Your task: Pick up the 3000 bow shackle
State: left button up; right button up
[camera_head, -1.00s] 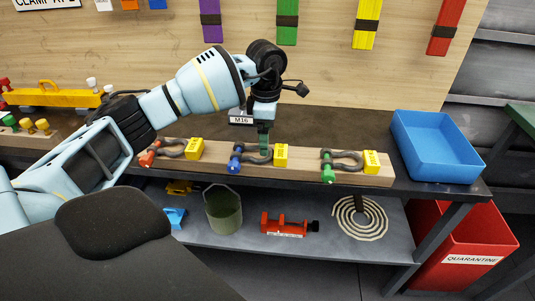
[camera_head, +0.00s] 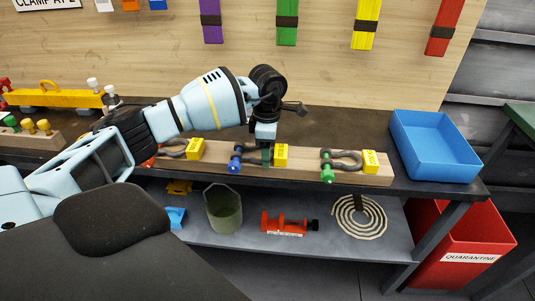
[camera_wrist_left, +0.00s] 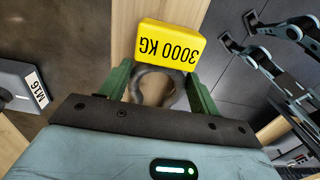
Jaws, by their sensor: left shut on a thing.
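The 3000 bow shackle is the middle one on the wooden rack; its grey bow (camera_wrist_left: 155,84) shows in the left wrist view beside a yellow tag reading 3000 KG (camera_wrist_left: 168,49). In the head view the blue pin (camera_head: 236,160) shows left of the yellow tag (camera_head: 281,155). My left gripper (camera_head: 263,154) points down from above at this shackle. In the left wrist view its green fingers (camera_wrist_left: 160,95) stand on both sides of the grey bow, shut on it. The shackle is still at the rack. My right gripper is not in view.
On the rack (camera_head: 310,174), a green-pinned shackle (camera_head: 345,160) sits to the right and a partly hidden shackle (camera_head: 176,150) to the left. A blue tray (camera_head: 435,146) stands at the right end of the bench. An M16 label (camera_wrist_left: 37,88) shows in the left wrist view.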

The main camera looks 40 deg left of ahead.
pick_arm(q)
jog(key=shift+r, duration=0.1)
jog(key=c, duration=0.6)
jog(key=shift+r, duration=0.1)
jog(key=shift+r, duration=0.25)
jog(key=r, duration=0.3)
jog(key=shift+s+d, duration=0.25)
jog(key=shift+s, duration=0.15)
jog(key=s+d+r, duration=0.1)
jog(key=s+d, duration=0.7)
jog(key=s, duration=0.4)
jog(key=shift+s+b, duration=0.35)
jog(key=shift+s, duration=0.05)
jog(key=shift+r, duration=0.1)
